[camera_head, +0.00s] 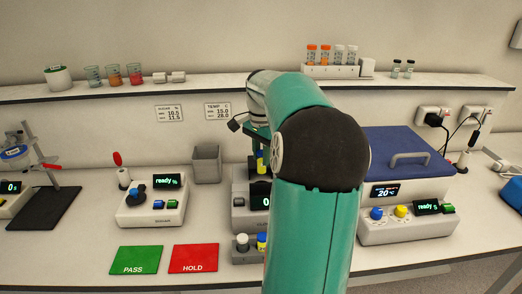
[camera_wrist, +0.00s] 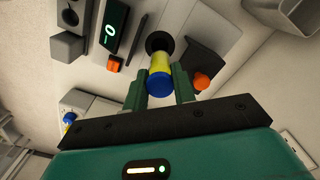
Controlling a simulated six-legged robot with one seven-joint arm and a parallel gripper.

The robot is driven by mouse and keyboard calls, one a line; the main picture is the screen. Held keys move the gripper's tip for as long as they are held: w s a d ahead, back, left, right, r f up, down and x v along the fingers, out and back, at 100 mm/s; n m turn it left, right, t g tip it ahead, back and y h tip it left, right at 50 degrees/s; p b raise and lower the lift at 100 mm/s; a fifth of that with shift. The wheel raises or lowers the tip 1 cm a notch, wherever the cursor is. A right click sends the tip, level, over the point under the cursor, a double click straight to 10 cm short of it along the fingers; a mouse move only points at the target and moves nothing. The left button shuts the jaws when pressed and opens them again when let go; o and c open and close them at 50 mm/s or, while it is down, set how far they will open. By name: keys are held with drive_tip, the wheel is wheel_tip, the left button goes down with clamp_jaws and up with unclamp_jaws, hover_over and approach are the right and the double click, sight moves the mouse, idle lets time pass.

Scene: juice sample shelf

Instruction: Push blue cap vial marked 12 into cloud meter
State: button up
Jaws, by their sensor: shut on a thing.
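My gripper (camera_wrist: 160,92) is shut on a vial with a blue cap (camera_wrist: 159,82) and a yellow body. Its far end meets the dark round opening (camera_wrist: 158,41) of the cloud meter in the wrist view; I cannot tell how deep it sits. The held vial (camera_head: 262,160) shows as yellow in the head view, upright above the cloud meter (camera_head: 240,213), whose display reads 0. The number on the vial is not legible. My arm hides the gripper's right side and much of the meter.
A small rack (camera_head: 243,257) in front holds a blue-capped yellow vial (camera_head: 262,241). A grey bin (camera_head: 206,163) stands left of the meter. A device with a blue lid (camera_head: 400,150) stands right. Green PASS (camera_head: 136,260) and red HOLD (camera_head: 194,258) mats are bare.

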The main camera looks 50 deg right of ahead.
sight(261, 167)
drive_tip(key=shift+w+d+f, duration=0.1)
drive_tip(key=shift+d+f, duration=0.1)
drive_tip(key=shift+d, duration=0.05)
drive_tip(key=shift+a+r, duration=0.1)
drive_tip(key=shift+a, duration=0.1)
drive_tip(key=shift+d+f, duration=0.1)
drive_tip(key=shift+f, duration=0.4)
drive_tip(key=shift+s+a+f, duration=0.2)
drive_tip(key=shift+s+f, duration=0.05)
drive_tip(key=shift+f, duration=1.5)
drive_tip(key=shift+w, duration=0.15)
drive_tip(key=shift+f, duration=2.35)
